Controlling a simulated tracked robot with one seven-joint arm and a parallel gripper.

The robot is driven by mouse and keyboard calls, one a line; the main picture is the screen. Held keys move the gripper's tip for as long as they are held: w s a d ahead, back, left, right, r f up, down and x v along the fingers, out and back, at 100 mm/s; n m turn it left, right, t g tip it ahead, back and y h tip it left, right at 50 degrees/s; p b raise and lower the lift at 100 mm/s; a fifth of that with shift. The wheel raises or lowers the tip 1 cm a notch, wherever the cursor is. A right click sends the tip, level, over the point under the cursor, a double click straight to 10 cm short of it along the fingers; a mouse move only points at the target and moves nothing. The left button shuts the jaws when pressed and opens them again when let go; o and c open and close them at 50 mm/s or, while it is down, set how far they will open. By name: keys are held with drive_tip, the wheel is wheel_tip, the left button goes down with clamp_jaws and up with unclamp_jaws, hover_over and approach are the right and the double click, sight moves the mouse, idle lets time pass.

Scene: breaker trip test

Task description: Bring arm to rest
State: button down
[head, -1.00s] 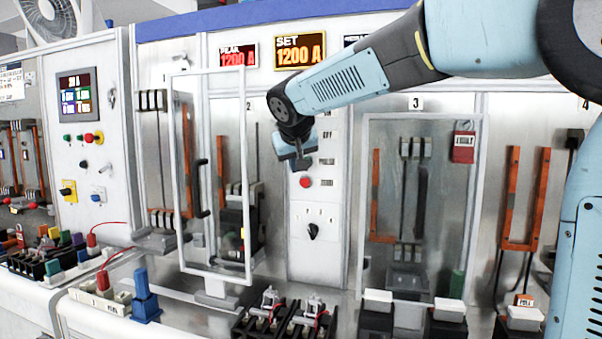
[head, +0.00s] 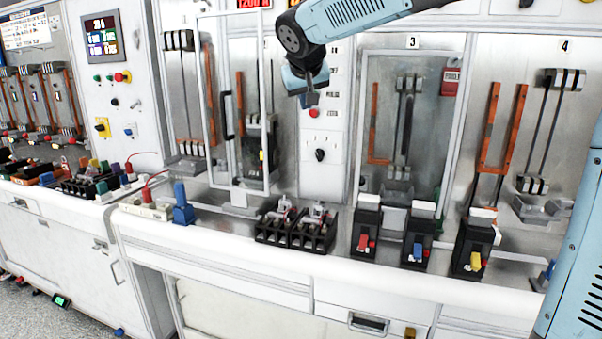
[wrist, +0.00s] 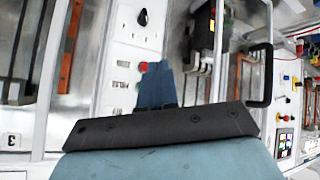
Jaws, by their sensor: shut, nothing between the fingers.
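My gripper (head: 308,100) hangs from my blue-grey arm (head: 345,14) at the upper middle of the head view, in front of the white control column between bay 3 and the framed door at its left. It is shut and empty. In the wrist view my gripper (wrist: 154,66) shows as blue fingers closed together beyond a dark bar. They point toward the column with the red button (wrist: 143,66) and the black rotary knob (wrist: 143,17). How far the fingertips are from the panel cannot be told.
A framed clear door (head: 232,110) stands out from the panel left of my gripper. Bay 3 has a clear door (head: 405,125). Black breakers (head: 297,228), others with coloured levers (head: 418,245), and a blue block (head: 182,205) stand on the white bench (head: 260,262). Air above the bench front is free.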

drive_tip(key=s+d+f+m+g, duration=0.15)
drive_tip(key=s+d+f, duration=0.35)
drive_tip(key=s+d, duration=0.55)
drive_tip(key=s+d+f+m+g, duration=0.15)
drive_tip(key=s+d+f, duration=0.35)
drive_tip(key=s+d, duration=0.55)
drive_tip(key=s+f, duration=0.7)
drive_tip(key=s, duration=0.3)
drive_tip(key=shift+s+d+g, duration=0.35)
drive_tip(key=shift+d+g, duration=0.05)
